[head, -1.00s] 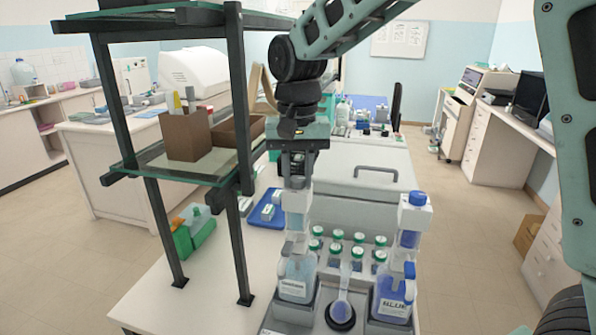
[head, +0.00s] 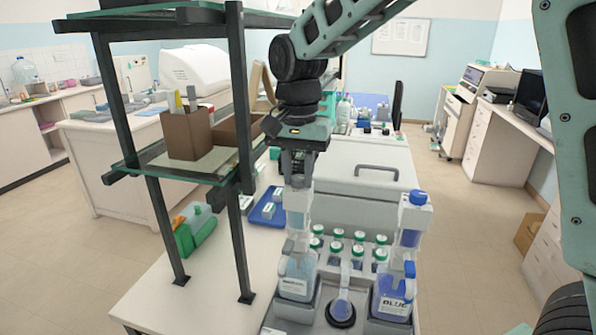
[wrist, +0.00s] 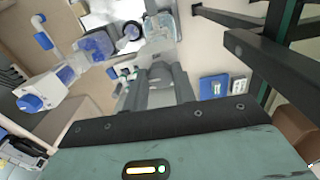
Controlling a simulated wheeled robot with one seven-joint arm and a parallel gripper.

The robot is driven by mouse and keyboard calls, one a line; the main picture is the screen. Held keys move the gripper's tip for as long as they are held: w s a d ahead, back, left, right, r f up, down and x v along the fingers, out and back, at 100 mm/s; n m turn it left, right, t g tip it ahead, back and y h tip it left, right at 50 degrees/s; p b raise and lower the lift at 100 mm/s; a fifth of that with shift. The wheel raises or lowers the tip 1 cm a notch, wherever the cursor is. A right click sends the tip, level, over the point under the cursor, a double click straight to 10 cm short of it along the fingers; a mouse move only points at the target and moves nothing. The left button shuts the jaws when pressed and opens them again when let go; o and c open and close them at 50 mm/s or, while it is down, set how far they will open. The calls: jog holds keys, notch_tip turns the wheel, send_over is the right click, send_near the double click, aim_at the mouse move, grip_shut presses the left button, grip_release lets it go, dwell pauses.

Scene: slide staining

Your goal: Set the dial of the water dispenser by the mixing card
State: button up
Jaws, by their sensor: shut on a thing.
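The water dispenser is the left one of two, a clear bottle (head: 297,277) with a white label, too small to read surely, under a white and pale blue pump head (head: 298,200). My gripper (head: 297,172) points straight down over it and is shut on the dial at its top. The jaws hide most of the dial, so its setting cannot be read. In the wrist view my gripper (wrist: 165,82) shows dark fingers over the dispenser top. The right dispenser (head: 392,297) is labelled BLUE and has a blue top (head: 417,198). I cannot identify the mixing card.
A small clear flask (head: 342,302) stands between the dispensers. Several green-capped bottles (head: 337,244) stand in rows behind. A dark-framed shelf (head: 240,150) with glass boards rises close left of my gripper. A blue tray (head: 268,208) lies behind the dispenser. A large white lidded unit (head: 365,185) is beyond.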

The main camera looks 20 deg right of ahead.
jog(key=o, duration=1)
notch_tip(320, 180, up, 17)
jog(key=b, duration=0.2)
jog(key=shift+r+b, duration=0.2)
jog(key=shift+b, duration=0.15)
jog(key=n+b, duration=0.2)
jog(key=n, duration=0.2)
send_over(298, 178)
jog(key=s+a, duration=0.5)
notch_tip(298, 178, down, 9)
jog(key=s+a+f+n+b, duration=0.25)
jog(key=s+f+n, duration=0.45)
jog(key=s+f, duration=0.75)
jog(key=s+d+f+n, duration=0.1)
jog(key=s+f+n, duration=0.3)
jog(key=s+f, duration=0.3)
jog(key=shift+s+d+f+y+b, duration=0.3)
jog(key=shift+d+f+b, duration=0.1)
jog(key=shift+f, duration=0.5)
